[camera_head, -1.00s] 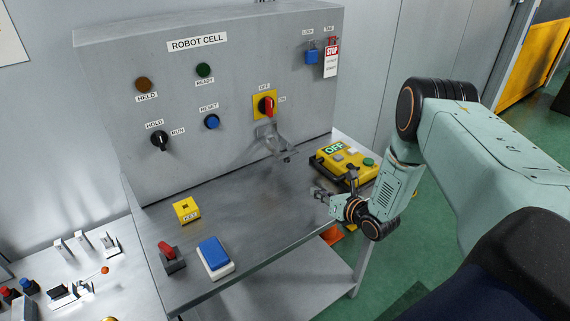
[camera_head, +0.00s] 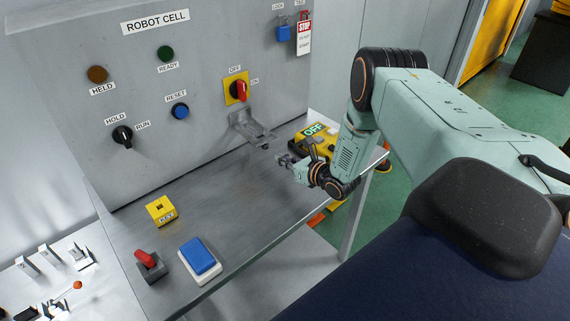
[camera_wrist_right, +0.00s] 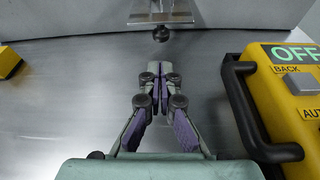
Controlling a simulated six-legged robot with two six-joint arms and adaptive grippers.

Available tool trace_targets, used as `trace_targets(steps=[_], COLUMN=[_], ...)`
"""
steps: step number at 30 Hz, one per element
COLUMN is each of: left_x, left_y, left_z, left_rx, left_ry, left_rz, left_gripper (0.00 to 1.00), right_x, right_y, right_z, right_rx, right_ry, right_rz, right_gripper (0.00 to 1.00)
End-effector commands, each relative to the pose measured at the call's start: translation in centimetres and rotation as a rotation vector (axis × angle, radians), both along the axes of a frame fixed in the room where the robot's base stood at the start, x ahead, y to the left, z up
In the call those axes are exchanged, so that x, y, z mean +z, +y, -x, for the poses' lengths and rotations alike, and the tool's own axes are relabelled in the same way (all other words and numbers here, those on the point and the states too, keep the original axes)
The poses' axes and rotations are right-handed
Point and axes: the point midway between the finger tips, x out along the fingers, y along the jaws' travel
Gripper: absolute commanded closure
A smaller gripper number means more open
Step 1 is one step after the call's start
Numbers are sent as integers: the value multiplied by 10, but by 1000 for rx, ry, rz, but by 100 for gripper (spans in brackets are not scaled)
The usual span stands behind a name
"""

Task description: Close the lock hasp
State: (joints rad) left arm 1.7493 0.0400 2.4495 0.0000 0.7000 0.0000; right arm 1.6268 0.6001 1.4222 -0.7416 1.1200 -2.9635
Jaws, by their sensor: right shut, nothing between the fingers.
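The metal lock hasp (camera_head: 254,128) sits on the grey panel front, just below the yellow-and-red rotary switch (camera_head: 237,91). Its plate sticks out from the panel, lowered away from the switch. In the right wrist view the hasp (camera_wrist_right: 160,17) shows at the top, with a dark round knob (camera_wrist_right: 161,34) at its near edge. My right gripper (camera_head: 284,160) is shut and empty, below and to the right of the hasp's outer end, apart from it. In the right wrist view its fingers (camera_wrist_right: 158,72) meet and point toward the knob. My left gripper is not in view.
A yellow pendant (camera_head: 311,139) marked OFF lies right of my right gripper, close to it in the wrist view. A blue padlock (camera_head: 283,34) and a red-and-white tag (camera_head: 304,36) hang at the panel's upper right. The middle of the bench (camera_head: 215,185) is clear.

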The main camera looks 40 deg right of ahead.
Motion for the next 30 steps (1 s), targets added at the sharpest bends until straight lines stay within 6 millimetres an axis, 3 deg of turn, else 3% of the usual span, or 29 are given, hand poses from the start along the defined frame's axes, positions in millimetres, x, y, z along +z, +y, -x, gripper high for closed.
trace_targets(steps=[6, 12, 30], left_x=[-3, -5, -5], left_y=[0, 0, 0], left_z=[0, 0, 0], left_rx=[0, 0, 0], left_ry=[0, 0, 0], left_rz=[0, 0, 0], left_gripper=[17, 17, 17], right_x=[-8, -14, -14], right_y=[5, 8, 8], right_z=[-34, -55, -64], right_rx=[4, 4, 1], right_ry=[-2, -2, 2], right_rz=[2, 1, -2], right_gripper=[100, 100, 100])
